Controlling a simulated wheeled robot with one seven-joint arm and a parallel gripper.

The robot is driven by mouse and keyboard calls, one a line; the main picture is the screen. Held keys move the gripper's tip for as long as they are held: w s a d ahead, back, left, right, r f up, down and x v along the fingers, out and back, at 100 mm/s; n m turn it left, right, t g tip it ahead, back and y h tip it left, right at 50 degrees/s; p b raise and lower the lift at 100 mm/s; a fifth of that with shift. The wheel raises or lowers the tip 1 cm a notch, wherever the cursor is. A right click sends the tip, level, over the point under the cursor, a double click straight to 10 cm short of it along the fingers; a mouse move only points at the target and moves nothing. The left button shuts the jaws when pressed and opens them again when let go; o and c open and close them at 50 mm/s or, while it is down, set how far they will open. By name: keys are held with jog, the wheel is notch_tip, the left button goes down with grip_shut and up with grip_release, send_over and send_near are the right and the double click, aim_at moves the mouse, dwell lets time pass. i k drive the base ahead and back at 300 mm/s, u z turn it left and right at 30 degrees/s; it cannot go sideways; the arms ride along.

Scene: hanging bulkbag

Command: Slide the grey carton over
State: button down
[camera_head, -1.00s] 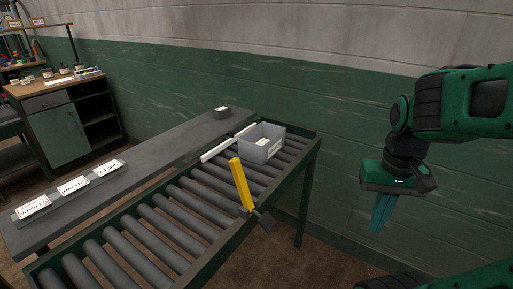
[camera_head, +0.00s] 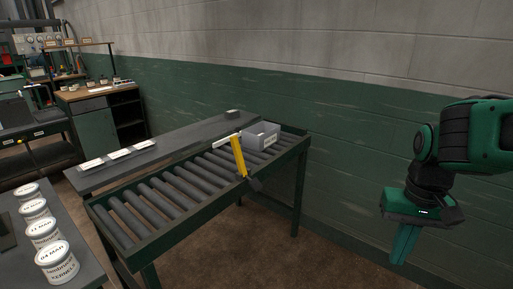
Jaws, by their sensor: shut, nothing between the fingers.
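The grey carton (camera_head: 262,135) is an open-topped box with a white label on its side. It sits on the far right end of the roller conveyor (camera_head: 165,203). A white bar (camera_head: 226,142) lies beside it on its left. My gripper (camera_head: 403,246) hangs at the right of the view, pointing down, its fingers together and empty. It is well apart from the carton and the conveyor.
A yellow lever (camera_head: 238,155) stands up at the conveyor's near side, close to the carton. A grey bench (camera_head: 165,142) runs behind, with a small dark block (camera_head: 232,114). Several labelled tins (camera_head: 57,262) stand on a table at the lower left. Brown floor lies open in front.

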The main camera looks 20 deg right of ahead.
aim_at(250, 139)
jog(key=z, duration=0.75)
jog(key=i, duration=1.6)
jog(key=u, duration=0.4)
jog(key=i, duration=0.8)
jog(key=u, duration=0.45)
